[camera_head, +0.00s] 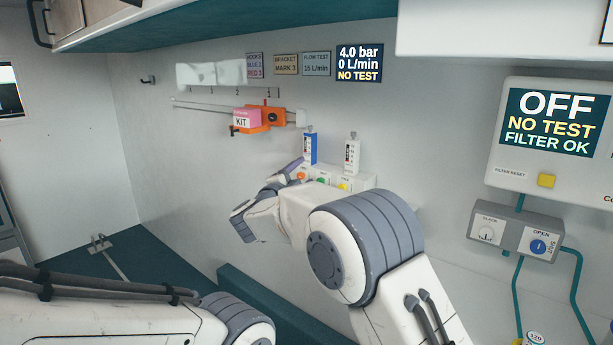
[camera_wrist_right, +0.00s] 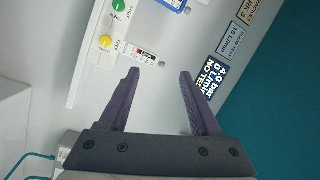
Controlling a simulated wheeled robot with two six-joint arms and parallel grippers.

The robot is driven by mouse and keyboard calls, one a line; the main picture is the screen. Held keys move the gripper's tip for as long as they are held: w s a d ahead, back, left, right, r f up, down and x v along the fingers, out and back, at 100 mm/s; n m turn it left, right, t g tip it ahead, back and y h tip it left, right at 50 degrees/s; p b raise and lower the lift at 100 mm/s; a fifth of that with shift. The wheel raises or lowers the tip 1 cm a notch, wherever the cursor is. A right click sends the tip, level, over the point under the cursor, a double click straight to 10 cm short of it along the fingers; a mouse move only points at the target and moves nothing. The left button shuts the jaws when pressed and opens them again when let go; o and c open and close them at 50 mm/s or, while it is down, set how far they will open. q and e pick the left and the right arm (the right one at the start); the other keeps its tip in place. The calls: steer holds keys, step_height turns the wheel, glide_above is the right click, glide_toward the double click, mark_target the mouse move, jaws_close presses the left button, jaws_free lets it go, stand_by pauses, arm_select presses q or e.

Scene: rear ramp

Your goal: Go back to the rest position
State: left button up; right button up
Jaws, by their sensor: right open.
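My right arm reaches up from the bottom right of the head view, bent, toward a wall outlet panel (camera_head: 362,181). My right gripper (camera_wrist_right: 160,73) shows clearly in the right wrist view, with its two dark purple fingers spread and nothing between them. In the head view it is mostly hidden behind my own wrist, close to the panel's left side. In the wrist view the panel (camera_wrist_right: 84,62) with its green and yellow knobs lies beyond the fingertips. My left arm lies low across the bottom left of the head view; its gripper is out of frame.
Two flowmeters, one blue (camera_head: 310,149) and one white (camera_head: 351,156), stand on the panel. An orange bracket (camera_head: 272,117) holding a pink kit (camera_head: 247,118) sits on a wall rail. An overhead cabinet (camera_head: 505,28) and a valve box (camera_head: 515,232) are at right.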

steer(key=s+d+f+n+g+y, duration=0.6)
steer(key=s+d+f+n+y, duration=0.35)
steer(key=f+n, duration=0.4)
steer(key=s+d+f+n+g+h, duration=0.1)
steer(key=s+d+f+n+g, duration=0.2)
steer(key=s, duration=0.6)
steer(key=s+d+f+g, duration=0.3)
steer(key=s+d+f, duration=0.15)
steer(key=s, duration=0.45)
steer(key=s+d+f+n+g+h, duration=0.1)
steer(key=s+d+f+n+g, duration=0.2)
steer(key=s, duration=0.6)
steer(key=s+a+f+n+g+y+b, duration=0.1)
steer(key=s+a+f+n+b, duration=0.2)
steer(key=s+a+b, duration=0.3)
steer(key=s+a+f+n+g+b, duration=0.1)
steer(key=s+a+f+n+b, duration=0.3)
steer(key=s+a, duration=0.35)
step_height(320, 180, up, 17)
steer(key=p, duration=1.5)
steer(key=shift+w+a+r+m+p, duration=0.15)
steer(key=shift+w+a+m+p, duration=0.15)
steer(key=shift+w+a+m, duration=0.1)
